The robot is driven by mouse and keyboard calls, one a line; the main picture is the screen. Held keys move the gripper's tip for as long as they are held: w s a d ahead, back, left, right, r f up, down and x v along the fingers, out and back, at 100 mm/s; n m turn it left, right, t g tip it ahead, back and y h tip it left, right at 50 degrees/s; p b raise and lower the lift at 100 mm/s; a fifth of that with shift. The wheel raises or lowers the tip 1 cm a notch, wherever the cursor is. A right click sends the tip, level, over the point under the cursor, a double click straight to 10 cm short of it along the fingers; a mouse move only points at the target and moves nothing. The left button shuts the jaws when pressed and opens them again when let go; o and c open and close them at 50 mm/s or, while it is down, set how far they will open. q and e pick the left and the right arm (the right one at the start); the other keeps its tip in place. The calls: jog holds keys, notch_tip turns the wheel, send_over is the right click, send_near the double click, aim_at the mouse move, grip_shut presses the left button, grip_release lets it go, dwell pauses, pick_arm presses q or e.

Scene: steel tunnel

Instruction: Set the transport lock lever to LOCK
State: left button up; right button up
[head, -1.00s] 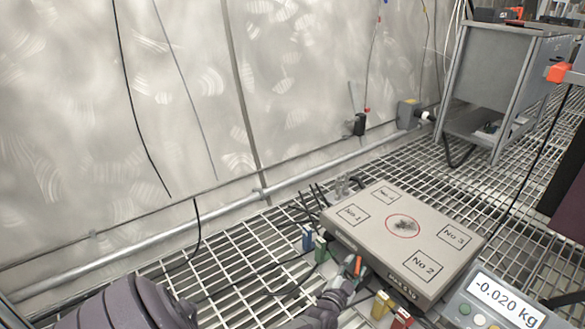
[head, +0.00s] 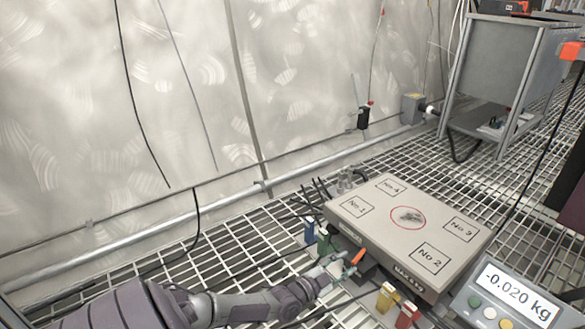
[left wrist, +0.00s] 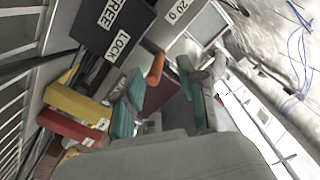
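The transport lock lever has an orange handle (head: 357,256) at the front side of the grey scale platform (head: 388,257). In the left wrist view the orange handle (left wrist: 155,68) stands beside a dark plate (left wrist: 98,32) with FREE and LOCK labels. I cannot tell which label the lever points to. My left gripper (head: 345,266) is right at the lever in the head view. In the left wrist view its teal-padded fingers (left wrist: 158,94) are apart, with the handle showing in the gap between them. I cannot tell whether they touch it. My right gripper is not in view.
A blue block (head: 309,231) and a green block (head: 323,243) stand left of the lever, a yellow block (head: 385,297) and a red block (head: 407,314) to its right. A display (head: 508,297) reads -0.020 kg. Cables lie on the grating (head: 235,240).

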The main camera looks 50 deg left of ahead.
pick_arm(q)
jog(key=s+d+r+n+g+p, duration=0.1)
jog(key=s+r+g+p, duration=0.1)
jog(key=s+p, duration=0.5)
jog(key=s+d+r+g+p, duration=0.2)
jog(key=s+p, duration=0.6)
jog(key=p, duration=0.9)
jog(key=s+d+r+n+g+y+p, duration=0.1)
jog(key=s+r+g+p, duration=0.3)
jog(key=s+p, duration=0.4)
jog(key=d+r+p, duration=0.1)
jog(key=p, duration=0.3)
jog(key=shift+s+n+p, duration=0.15)
jog(key=shift+n+p, duration=0.15)
jog(key=shift+p, duration=0.1)
jog(key=shift+r, duration=0.1)
